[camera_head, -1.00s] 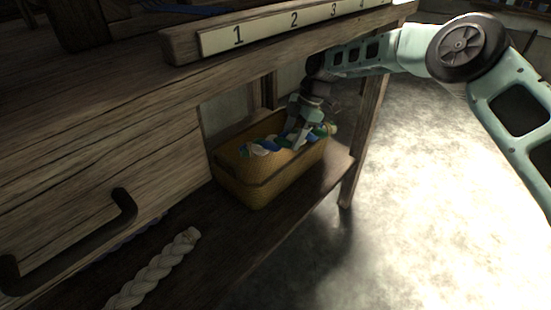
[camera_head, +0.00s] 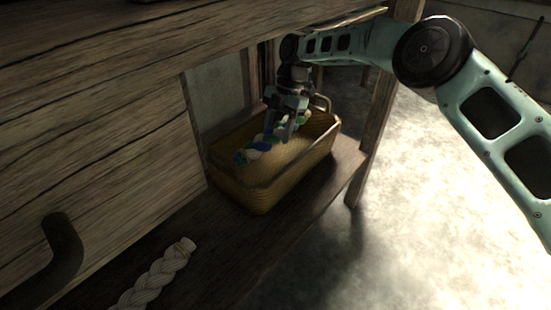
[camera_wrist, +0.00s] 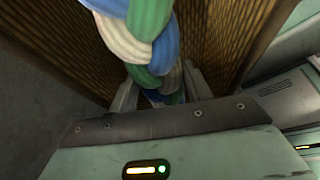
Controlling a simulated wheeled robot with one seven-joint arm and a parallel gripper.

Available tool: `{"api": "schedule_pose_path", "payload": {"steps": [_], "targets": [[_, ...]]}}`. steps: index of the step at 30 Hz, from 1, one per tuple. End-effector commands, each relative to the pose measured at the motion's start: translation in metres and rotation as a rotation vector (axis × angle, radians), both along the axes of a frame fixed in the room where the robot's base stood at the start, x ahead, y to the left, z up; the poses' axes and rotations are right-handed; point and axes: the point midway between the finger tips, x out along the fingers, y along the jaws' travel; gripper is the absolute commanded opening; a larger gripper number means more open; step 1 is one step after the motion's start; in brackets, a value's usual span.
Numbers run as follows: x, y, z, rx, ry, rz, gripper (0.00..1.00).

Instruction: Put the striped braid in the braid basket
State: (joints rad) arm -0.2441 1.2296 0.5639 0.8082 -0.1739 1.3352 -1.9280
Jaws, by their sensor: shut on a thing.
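The striped braid (camera_head: 263,143), in blue, green and white strands, is inside the woven braid basket (camera_head: 262,194) on the lower shelf. It lies slantwise within the basket's rim, and I cannot tell whether it touches the bottom. My gripper (camera_head: 288,131) reaches down into the basket and is shut on the braid. In the wrist view, the braid (camera_wrist: 140,35) runs up from between my fingers (camera_wrist: 158,92), with the wicker walls (camera_wrist: 215,35) on both sides. The far end of the braid is partly hidden by my gripper.
A plain white braid (camera_head: 158,276) lies on the lower shelf (camera_head: 215,262) in front of the basket. A dark drawer handle (camera_head: 62,255) sticks out at the left. The tabletop edge (camera_head: 200,62) overhangs the basket, and a wooden leg (camera_head: 372,145) stands right of it. Open floor lies to the right.

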Motion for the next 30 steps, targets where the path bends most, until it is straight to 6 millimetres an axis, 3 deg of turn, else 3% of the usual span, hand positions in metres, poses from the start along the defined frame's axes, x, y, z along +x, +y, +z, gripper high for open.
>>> {"api": "schedule_pose_path", "payload": {"steps": [1, 4, 16, 28, 29, 30], "targets": [[0.0, 0.0, -0.016, 0.0, 0.001, 0.0, 0.12], [0.0, 0.0, -0.035, 0.0, 0.0, -0.001, 0.12], [0.0, 0.0, -0.082, -0.001, -0.001, -0.001, 0.12], [0.0, 0.0, -0.085, 0.0, -0.001, -0.001, 0.12], [0.0, 0.0, -0.086, -0.001, -0.001, -0.001, 0.54], [0.0, 0.0, -0.086, -0.002, -0.001, -0.001, 0.66]]}}
